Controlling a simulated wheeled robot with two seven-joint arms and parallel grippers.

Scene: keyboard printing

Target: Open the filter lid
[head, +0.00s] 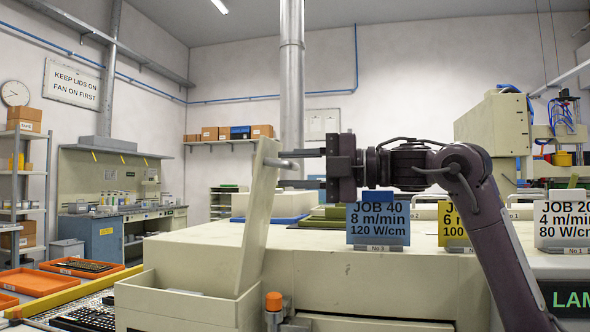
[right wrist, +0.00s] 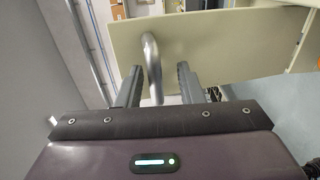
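The filter lid (head: 259,220) is a cream panel that stands up steeply, tilted slightly, above the open cream filter box (head: 180,306). Its grey bar handle (head: 284,163) sticks out on the right side near the top. My right gripper (head: 300,167) is at the handle. In the right wrist view the curved metal handle (right wrist: 152,66) lies between the two fingers of the right gripper (right wrist: 158,84), with a gap on each side. The lid panel (right wrist: 215,45) fills the view behind it. My left gripper is not in view.
A blue JOB 40 card (head: 378,222) stands on the machine top (head: 330,258) below my right arm, with a yellow card (head: 457,224) and a white card (head: 562,222) further right. An orange-capped post (head: 273,301) is in front. Orange trays (head: 88,268) lie at left.

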